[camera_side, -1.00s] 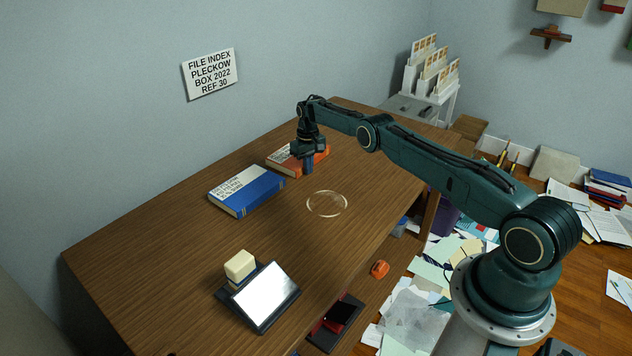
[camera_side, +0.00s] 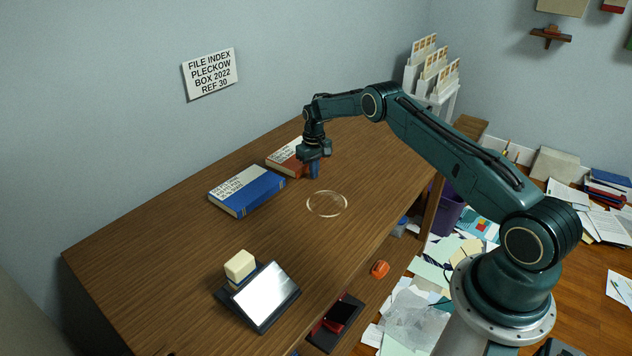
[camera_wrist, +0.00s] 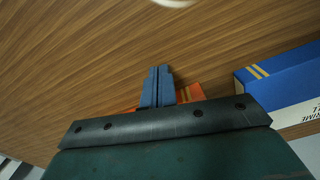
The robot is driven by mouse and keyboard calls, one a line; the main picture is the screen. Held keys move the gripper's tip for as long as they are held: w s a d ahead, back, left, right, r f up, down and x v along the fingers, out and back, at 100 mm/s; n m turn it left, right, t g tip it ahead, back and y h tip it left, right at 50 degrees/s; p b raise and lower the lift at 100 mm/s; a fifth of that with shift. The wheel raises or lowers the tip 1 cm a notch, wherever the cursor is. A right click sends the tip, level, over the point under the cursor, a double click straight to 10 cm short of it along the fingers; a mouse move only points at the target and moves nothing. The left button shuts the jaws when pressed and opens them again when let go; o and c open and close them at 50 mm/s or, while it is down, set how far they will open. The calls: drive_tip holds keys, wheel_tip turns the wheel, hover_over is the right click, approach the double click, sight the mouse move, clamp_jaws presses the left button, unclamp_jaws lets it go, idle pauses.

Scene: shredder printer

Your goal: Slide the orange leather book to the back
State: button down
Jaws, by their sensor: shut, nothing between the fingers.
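The orange leather book (camera_side: 285,157) lies flat on the wooden desk (camera_side: 170,235), near the wall. Its right part is hidden behind my gripper (camera_side: 314,174) in the side view. My gripper points down, shut and empty, with its blue fingers close to the book's front right side; I cannot tell whether they touch it. In the wrist view the shut fingers (camera_wrist: 159,72) stand in front of a small strip of the orange book (camera_wrist: 191,93), most of which my gripper's body hides.
A blue book (camera_side: 246,191) lies to the left of the orange one, and it also shows in the wrist view (camera_wrist: 285,80). A clear ring (camera_side: 327,204) lies in front. A tablet-like device (camera_side: 264,297) with a cream block (camera_side: 240,265) is at the near end.

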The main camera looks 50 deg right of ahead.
drive_tip(key=shift+s+a, duration=0.1)
drive_tip(key=shift+s, duration=0.35)
wheel_tip(320, 180, up, 10)
drive_tip(key=shift+r, duration=0.15)
